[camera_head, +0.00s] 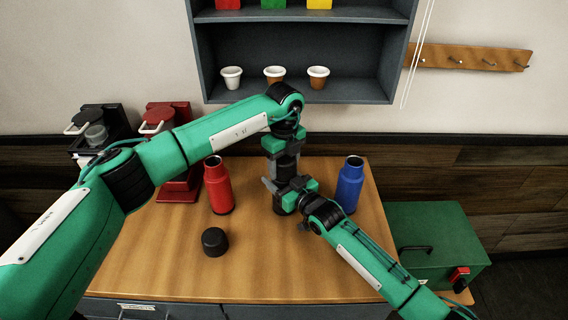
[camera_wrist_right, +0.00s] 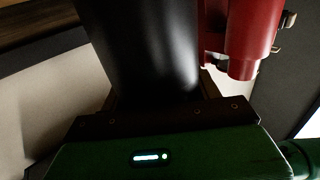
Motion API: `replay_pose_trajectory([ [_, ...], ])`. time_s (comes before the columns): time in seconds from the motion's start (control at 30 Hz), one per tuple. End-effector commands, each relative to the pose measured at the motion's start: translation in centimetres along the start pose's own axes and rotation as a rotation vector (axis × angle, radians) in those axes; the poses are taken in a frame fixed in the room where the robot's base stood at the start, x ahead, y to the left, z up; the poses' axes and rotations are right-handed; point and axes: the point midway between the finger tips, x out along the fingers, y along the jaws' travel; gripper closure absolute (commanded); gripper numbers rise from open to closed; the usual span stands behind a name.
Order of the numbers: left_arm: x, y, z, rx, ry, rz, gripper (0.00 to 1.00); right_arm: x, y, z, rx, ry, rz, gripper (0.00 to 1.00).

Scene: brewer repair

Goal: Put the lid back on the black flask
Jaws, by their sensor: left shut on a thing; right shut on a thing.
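The black flask (camera_head: 287,167) stands upright near the middle of the wooden table, partly hidden by my grippers. My right gripper (camera_head: 284,188) is shut around its body. In the right wrist view the black flask (camera_wrist_right: 145,45) fills the space between the fingers. My left gripper (camera_head: 286,149) points down directly above the flask, shut on a dark piece that looks like the lid. The fingers hide most of it, and I cannot tell whether it touches the flask's rim. Another black lid (camera_head: 214,241) lies on the table at the front left.
An open red flask (camera_head: 218,186) stands left of the grippers and an open blue flask (camera_head: 350,184) stands right. Red and black brewers (camera_head: 170,125) stand at the back left. A green box (camera_head: 440,235) is right of the table. The table's front is mostly clear.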

Motion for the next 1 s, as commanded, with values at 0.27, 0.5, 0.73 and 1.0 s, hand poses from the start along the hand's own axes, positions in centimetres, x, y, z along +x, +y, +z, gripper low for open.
replay_pose_trajectory([
  [0.27, -0.06, -0.04, -0.01, 0.209, 0.000, -0.001, 0.66, -0.01, -0.02, 0.05, 0.000, -0.001, 0.000, 1.00],
  [0.5, -0.05, -0.03, -0.01, 0.213, 0.000, -0.001, 0.66, 0.00, -0.02, 0.05, 0.000, -0.001, 0.000, 1.00],
  [0.73, -0.04, -0.02, -0.01, 0.212, 0.000, -0.001, 0.17, 0.00, -0.02, 0.05, 0.000, -0.001, 0.000, 1.00],
  [1.0, -0.40, -0.03, 0.01, 0.211, 0.000, -0.001, 0.17, 0.00, -0.02, 0.04, 0.000, -0.001, 0.000, 1.00],
])
